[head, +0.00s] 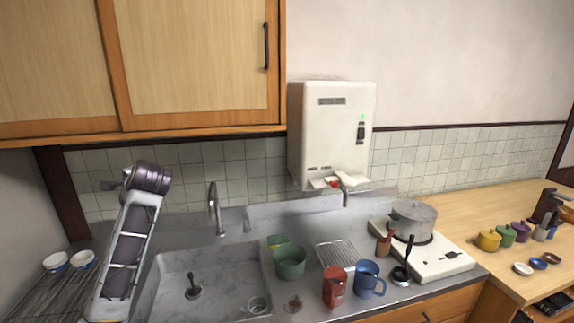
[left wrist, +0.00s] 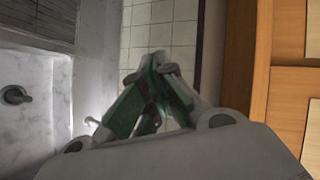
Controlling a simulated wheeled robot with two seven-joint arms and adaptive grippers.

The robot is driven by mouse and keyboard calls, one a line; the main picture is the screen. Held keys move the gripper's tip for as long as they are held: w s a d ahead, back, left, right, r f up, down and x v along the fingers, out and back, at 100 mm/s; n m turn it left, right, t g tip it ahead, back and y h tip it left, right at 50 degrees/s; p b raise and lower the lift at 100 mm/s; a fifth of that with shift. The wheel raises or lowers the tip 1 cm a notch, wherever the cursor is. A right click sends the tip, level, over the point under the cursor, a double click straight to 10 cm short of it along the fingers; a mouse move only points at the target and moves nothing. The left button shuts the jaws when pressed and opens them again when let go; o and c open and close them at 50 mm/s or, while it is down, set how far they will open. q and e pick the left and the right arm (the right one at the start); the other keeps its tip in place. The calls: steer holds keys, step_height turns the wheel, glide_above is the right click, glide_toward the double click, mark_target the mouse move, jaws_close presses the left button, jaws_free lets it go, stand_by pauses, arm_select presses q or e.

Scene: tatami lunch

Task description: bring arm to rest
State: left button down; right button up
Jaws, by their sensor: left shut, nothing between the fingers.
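My left arm (head: 125,240) rises from the lower left of the head view, in front of the wall left of the sink. Its gripper is hard to make out there. In the left wrist view my left gripper (left wrist: 158,62) has its dark green fingers brought together at the tips, with nothing between them. Wall tiles (left wrist: 165,30) show beyond the fingertips. My right gripper is in neither view.
The sink (head: 215,285) lies right of my arm, with a tap (head: 214,208) behind it. A wall cabinet (head: 200,65) hangs above. Two bowls (head: 56,261) sit on the rack at left. Red mug (head: 334,287), blue mug (head: 366,280) and pot (head: 412,222) stand right.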

arm_select(q)
steer(key=s+d+f+g+h, duration=0.1)
steer(key=s+d+f+h, duration=0.35)
steer(key=f, duration=0.85)
steer(key=s+d+f+g+h, duration=0.1)
steer(key=s+d+f, duration=0.6)
steer(key=f, duration=0.7)
steer(key=s+d+f+n+g+h, duration=0.1)
steer(key=s+d+f+n+h, duration=0.1)
steer(key=s+d+f, duration=0.45)
steer(key=s+d+f+n+g+h, duration=0.1)
steer(key=s+f+g, duration=0.15)
steer(key=s, duration=0.75)
steer(key=s+d+f+n+g+h, duration=0.1)
steer(key=s+d+f+n+h, duration=0.15)
steer(key=s+f, duration=0.45)
steer(key=s+f+g, duration=0.1)
steer(key=s+f, duration=0.1)
steer(key=f, duration=1.4)
steer(key=s+f, duration=0.2)
steer(key=f, duration=1.3)
steer(key=s+a+f+m+g, duration=0.1)
steer(key=s+a+f, duration=0.2)
steer(key=s+f, duration=1.7)
steer(key=s, duration=0.2)
steer(key=shift+s+a+y, duration=0.2)
steer(key=shift+s+y, duration=0.1)
steer(key=shift+y, duration=0.1)
